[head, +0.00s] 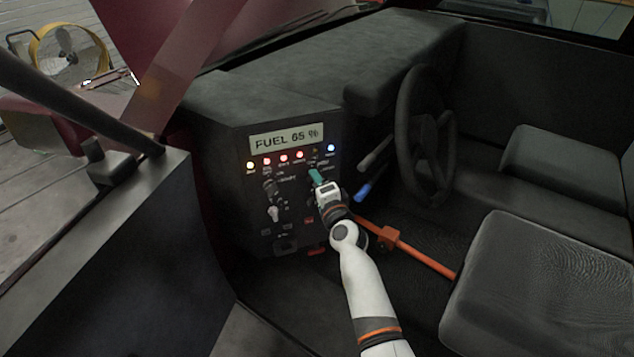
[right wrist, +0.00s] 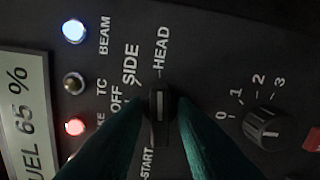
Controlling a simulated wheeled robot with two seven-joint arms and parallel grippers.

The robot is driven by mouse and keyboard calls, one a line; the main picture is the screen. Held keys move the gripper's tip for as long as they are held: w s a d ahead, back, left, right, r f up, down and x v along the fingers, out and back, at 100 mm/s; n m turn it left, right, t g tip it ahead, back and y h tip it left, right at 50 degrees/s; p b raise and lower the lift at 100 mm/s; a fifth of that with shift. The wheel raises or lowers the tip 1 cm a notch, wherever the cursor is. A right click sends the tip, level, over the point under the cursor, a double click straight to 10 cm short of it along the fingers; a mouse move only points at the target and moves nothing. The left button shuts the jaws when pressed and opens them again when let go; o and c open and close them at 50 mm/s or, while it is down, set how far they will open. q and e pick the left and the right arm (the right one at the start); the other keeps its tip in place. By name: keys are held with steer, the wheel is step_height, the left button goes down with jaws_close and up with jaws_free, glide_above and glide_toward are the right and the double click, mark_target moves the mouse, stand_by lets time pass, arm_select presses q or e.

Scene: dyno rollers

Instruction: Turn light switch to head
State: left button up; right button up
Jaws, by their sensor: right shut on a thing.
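The light switch (right wrist: 161,99) is a black rotary knob on the dark dashboard panel, with OFF, SIDE and HEAD printed around it. In the right wrist view its pale pointer line stands upright in the picture, toward the HEAD mark. My right gripper (right wrist: 160,118) has its two teal fingers shut on the knob, one on each side, and they hide part of its edge. In the head view my right gripper (head: 316,178) is at the right part of the panel and covers the switch. My left gripper is out of view.
A fuel display (head: 286,138) reads 65 % above a row of lamps, including a lit blue one by BEAM (right wrist: 74,31). Another knob marked 0 to 3 (right wrist: 266,129) sits nearby. The steering wheel (head: 421,135) and an orange lever (head: 420,252) are right of my gripper.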

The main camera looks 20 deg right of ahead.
steer(key=o, duration=0.7)
steer(key=shift+s, duration=0.1)
steer(key=s, duration=1.1)
steer(key=shift+s+d, duration=0.35)
steer(key=shift+s, duration=0.05)
